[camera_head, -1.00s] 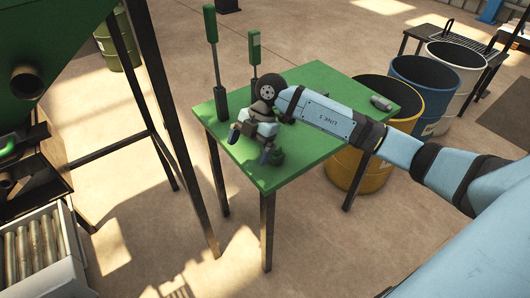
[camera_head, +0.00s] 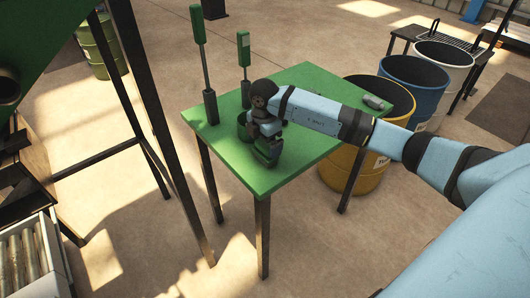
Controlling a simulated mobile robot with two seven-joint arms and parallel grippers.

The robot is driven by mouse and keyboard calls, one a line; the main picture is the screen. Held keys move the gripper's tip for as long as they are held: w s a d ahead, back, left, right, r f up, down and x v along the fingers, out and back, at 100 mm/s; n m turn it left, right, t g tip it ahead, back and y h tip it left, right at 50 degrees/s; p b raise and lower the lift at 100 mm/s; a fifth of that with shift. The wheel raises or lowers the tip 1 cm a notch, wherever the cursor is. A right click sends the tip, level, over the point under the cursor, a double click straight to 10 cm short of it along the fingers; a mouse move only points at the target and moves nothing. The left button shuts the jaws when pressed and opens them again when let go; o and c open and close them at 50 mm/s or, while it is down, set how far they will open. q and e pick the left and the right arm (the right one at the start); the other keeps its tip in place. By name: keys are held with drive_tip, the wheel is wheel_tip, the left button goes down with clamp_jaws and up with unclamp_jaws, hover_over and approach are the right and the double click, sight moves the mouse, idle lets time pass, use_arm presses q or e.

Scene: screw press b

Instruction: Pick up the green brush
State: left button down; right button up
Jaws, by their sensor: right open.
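My right gripper (camera_head: 267,157) reaches in from the right and points down over the green table (camera_head: 305,135). It is open, and its fingers are around or just above a small dark green object low on the tabletop, mostly hidden by the gripper. This may be the green brush, but I cannot tell its shape. Two upright tools with green handles and dark lower parts, a taller one (camera_head: 198,35) and a shorter one (camera_head: 244,50), stand at the table's back left. My left gripper is not in view.
A dark green round container (camera_head: 243,122) stands just behind my right gripper. A small grey cylinder (camera_head: 374,102) lies at the table's right corner. Yellow (camera_head: 350,170), blue (camera_head: 413,85) and white (camera_head: 447,60) barrels stand beyond. The table's front right is clear.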

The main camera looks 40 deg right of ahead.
sight(265, 152)
drive_tip(key=f, duration=0.4)
drive_tip(key=shift+d+f, duration=0.2)
drive_tip(key=shift+f, duration=0.2)
drive_tip(key=c, duration=0.8)
drive_tip(key=shift+o, duration=0.2)
drive_tip(key=shift+r, duration=0.1)
wheel_tip(265, 152, up, 20)
drive_tip(key=p, duration=0.1)
drive_tip(key=o, duration=0.4)
drive_tip(key=c, duration=0.3)
